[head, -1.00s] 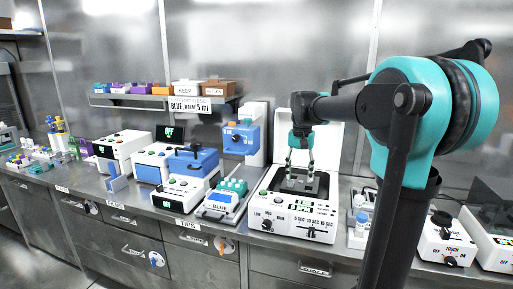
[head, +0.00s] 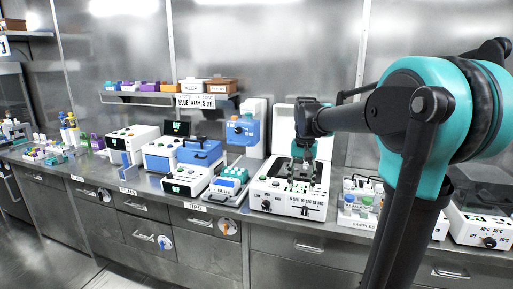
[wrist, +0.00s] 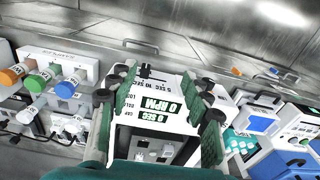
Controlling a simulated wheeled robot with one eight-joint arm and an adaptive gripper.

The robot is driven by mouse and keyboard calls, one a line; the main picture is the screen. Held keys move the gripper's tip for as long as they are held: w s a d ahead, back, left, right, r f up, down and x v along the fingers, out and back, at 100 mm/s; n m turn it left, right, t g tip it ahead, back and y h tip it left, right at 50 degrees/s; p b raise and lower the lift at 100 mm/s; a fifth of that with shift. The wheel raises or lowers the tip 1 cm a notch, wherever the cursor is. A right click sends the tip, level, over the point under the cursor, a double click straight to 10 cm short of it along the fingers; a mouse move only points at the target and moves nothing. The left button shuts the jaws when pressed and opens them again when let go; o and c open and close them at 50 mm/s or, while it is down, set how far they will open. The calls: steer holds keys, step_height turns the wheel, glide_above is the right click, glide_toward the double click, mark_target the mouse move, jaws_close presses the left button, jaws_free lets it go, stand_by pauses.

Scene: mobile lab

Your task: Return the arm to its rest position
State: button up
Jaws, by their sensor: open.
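My gripper (head: 303,168) hangs above the white machine with the raised lid (head: 281,204) on the bench in the head view. In the wrist view my gripper (wrist: 160,105) is open, its green fingers spread to either side with nothing held between them. Between them the machine's front panel (wrist: 160,88) shows, with 0 RPM and 0 SEC on its displays. In the head view my fingers overlap the machine's top, so the exact gap cannot be told. My arm reaches in from the right side of the head view.
A sample rack with capped tubes (head: 357,208) stands right of the machine; it also shows in the wrist view (wrist: 55,70). A blue tube block (head: 226,184) and a blue-lidded device (head: 200,153) stand left. A wall shelf (head: 165,99) holds small boxes.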

steer(key=s+d+f+n+t, duration=0.1)
steer(key=s+f+t, duration=0.1)
steer(key=s+f, duration=0.8)
steer(key=s+d+f+n+t, duration=0.1)
steer(key=s+d+f+n, duration=0.1)
steer(key=s+f, duration=0.8)
steer(key=shift+d+f+t, duration=0.2)
steer(key=shift+d+t, duration=0.1)
steer(key=shift+t, duration=0.1)
